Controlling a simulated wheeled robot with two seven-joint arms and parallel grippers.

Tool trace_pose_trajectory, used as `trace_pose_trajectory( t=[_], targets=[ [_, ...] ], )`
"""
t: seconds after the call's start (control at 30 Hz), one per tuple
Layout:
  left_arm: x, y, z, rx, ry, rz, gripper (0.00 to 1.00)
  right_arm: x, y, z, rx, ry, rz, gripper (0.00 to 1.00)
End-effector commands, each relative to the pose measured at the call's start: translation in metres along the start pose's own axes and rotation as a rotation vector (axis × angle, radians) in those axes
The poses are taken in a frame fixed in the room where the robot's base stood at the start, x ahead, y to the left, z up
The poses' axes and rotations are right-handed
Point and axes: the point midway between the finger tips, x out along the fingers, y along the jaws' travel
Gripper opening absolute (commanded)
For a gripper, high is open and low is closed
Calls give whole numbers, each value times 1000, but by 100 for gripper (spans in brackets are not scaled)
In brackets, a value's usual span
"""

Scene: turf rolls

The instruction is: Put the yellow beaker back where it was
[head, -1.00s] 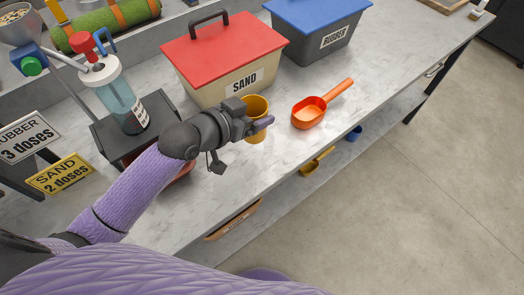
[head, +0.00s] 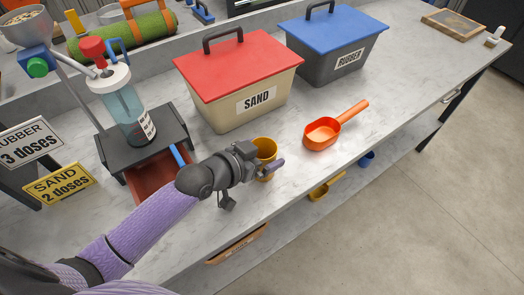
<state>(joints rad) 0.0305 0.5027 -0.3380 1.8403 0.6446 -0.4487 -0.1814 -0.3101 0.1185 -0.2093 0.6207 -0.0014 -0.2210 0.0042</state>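The yellow beaker (head: 266,148) is near the front edge of the grey bench, in front of the sand bin. My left gripper (head: 262,165) is at the beaker with its fingers about it and appears shut on it. The gripper hides part of the beaker's left side. I cannot tell whether the beaker's base touches the bench. My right gripper is not in view.
The red-lidded sand bin (head: 220,112) and blue-lidded rubber bin (head: 310,67) stand behind. An orange scoop (head: 322,134) lies to the right. A dispenser bottle (head: 124,112) stands on a dark stand at left, above a red tray (head: 150,182). Bench right of the scoop is clear.

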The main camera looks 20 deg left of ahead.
Motion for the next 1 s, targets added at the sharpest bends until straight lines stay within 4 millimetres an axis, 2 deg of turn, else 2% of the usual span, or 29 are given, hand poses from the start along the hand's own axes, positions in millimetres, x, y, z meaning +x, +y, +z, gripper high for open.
trace_pose_trajectory(
  t=[0.17, 0.5, 0.6, 0.73, 1.0],
  targets=[
    [-12, 0, -4, 0, -2, -1, 100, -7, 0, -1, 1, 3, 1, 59],
    [-94, 1, -5, 2, -6, 3, 100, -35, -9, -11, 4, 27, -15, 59],
    [-111, 0, -4, 0, -4, 1, 100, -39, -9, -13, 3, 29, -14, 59],
    [-120, 0, -3, 0, -1, 2, 100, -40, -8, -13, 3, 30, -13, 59],
    [-121, 0, -3, -1, 1, 1, 100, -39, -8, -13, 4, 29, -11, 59]
  ],
)
